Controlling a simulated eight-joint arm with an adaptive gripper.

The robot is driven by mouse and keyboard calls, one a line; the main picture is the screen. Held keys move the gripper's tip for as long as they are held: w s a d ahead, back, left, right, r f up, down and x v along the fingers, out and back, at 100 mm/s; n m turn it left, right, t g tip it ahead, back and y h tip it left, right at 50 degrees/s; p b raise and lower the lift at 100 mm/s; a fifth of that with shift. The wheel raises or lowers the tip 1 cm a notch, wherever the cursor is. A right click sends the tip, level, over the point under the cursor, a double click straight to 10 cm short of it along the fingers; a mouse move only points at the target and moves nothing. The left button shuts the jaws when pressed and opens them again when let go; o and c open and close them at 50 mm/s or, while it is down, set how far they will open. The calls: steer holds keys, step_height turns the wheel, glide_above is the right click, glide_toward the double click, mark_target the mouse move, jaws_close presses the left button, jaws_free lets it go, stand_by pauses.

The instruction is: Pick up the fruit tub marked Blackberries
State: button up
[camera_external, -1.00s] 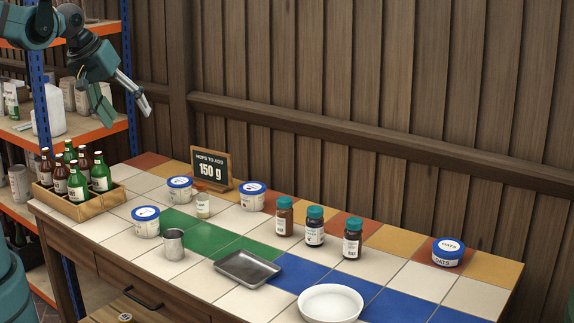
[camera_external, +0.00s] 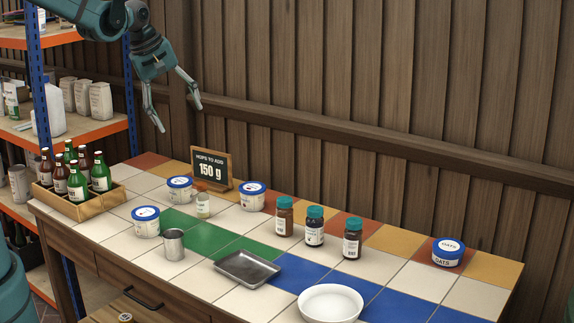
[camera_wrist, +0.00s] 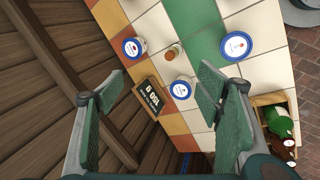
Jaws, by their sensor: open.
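A bottle crate (camera_external: 82,207) stands at the left end, and a small vial (camera_external: 203,206) stands among the tubs. The "150 g" sign (camera_external: 211,168) is behind. Several teal-capped jars (camera_external: 315,228), a metal cup (camera_external: 173,245), a tray (camera_external: 248,268) and an oats tub (camera_external: 448,254) are around.

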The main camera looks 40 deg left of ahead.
steer(key=w+d+f+n+g, duration=0.25)
steer(key=w+f+n, duration=0.25)
steer(key=w+f, duration=0.5)
steer(key=n+h, duration=0.1)
steer(key=n, duration=0.4)
glide_above(252, 186)
steer(key=s+a, duration=0.2)
steer(key=shift+g, duration=0.25)
steer(key=x, duration=0.3)
steer(key=a+x, duration=0.1)
steer(key=x, duration=0.3)
steer(key=a+x, duration=0.1)
steer(key=x, duration=0.2)
steer(key=shift+s+d+f, duration=0.1)
steer(key=shift+s+f, duration=0.2)
steer(key=shift+f, duration=0.15)
steer(key=shift+w+d+f+n, duration=0.1)
steer(key=shift+w+f+n, duration=0.1)
steer(key=shift+f+n, duration=0.25)
steer(key=shift+f, duration=0.1)
steer(key=shift+x, duration=1.2)
steer(key=shift+f, duration=0.1)
steer(key=shift+b+x, duration=0.8)
steer(key=shift+x, duration=1.75)
steer(key=shift+w, duration=0.1)
